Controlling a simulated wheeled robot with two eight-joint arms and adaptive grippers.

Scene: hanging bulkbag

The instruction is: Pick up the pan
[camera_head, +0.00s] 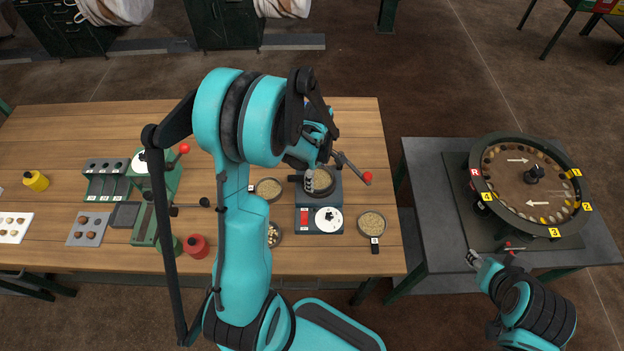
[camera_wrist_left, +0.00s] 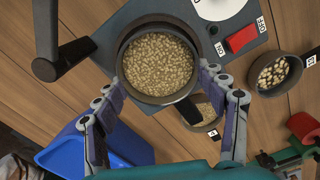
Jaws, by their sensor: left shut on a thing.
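The pan (camera_head: 322,181) is a dark round one full of tan grains, on a grey scale-like device with a white dial (camera_head: 328,219). In the left wrist view the pan (camera_wrist_left: 158,62) sits between my left gripper's fingers (camera_wrist_left: 163,85), one at each side of its wall. My left gripper (camera_head: 311,180) is shut on it. The pan's short black handle points toward a neighbouring pan (camera_head: 268,189). Whether the pan is clear of the device cannot be told. My right gripper (camera_head: 476,260) is beside the round turntable; its fingers are too small to read.
Other pans stand near: one with grains (camera_head: 371,224) at right and one with nuts (camera_wrist_left: 273,74). A lever with a red ball (camera_head: 367,178) is close to the pan. A blue bin (camera_wrist_left: 92,150) shows in the wrist view. A green press (camera_head: 155,190) stands left.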

